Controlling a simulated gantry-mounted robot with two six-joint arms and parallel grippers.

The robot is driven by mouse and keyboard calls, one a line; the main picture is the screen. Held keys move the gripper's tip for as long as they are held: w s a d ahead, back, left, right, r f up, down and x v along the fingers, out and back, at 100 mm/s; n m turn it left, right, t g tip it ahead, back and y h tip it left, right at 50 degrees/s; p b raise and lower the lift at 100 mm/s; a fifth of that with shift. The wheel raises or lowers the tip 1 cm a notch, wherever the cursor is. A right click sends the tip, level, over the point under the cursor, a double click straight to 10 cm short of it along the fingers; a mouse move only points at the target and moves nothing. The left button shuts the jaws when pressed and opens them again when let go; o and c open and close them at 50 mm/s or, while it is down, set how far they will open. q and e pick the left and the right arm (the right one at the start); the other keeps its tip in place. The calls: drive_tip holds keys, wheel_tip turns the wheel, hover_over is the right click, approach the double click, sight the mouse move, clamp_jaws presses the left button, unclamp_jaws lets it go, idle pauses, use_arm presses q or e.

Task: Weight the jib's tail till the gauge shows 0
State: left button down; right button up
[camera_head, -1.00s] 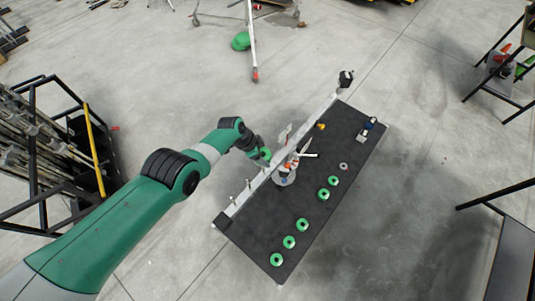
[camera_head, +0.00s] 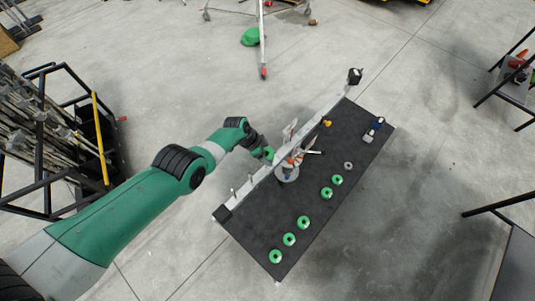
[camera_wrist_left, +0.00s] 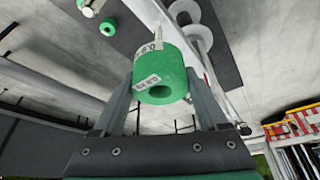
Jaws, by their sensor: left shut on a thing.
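My left gripper (camera_head: 268,154) is shut on a green ring weight (camera_wrist_left: 160,78) with white labels, whose lettering I cannot read surely. In the head view it is beside the long pale jib beam (camera_head: 247,186), on its left side. The jib lies along the left edge of the dark table, with upright pegs toward its near end and a small black device (camera_head: 355,75) at its far end. Several green weights lie on the table, such as one at the near end (camera_head: 276,256) and one farther up (camera_head: 337,180). I cannot read any gauge.
A black-framed rack (camera_head: 45,140) stands at left. A stand leg (camera_head: 263,45) is behind.

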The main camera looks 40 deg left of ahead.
use_arm(q)
drive_tip(key=shift+w+f+b, duration=0.1)
drive_tip(key=shift+f+b, duration=4.05)
drive_tip(key=shift+f, duration=0.4)
use_arm(e)
wheel_tip(320, 180, down, 9)
drive_tip(key=h, duration=0.1)
drive_tip(key=shift+s+d+r, duration=0.2)
drive_tip(key=shift+d, duration=0.25)
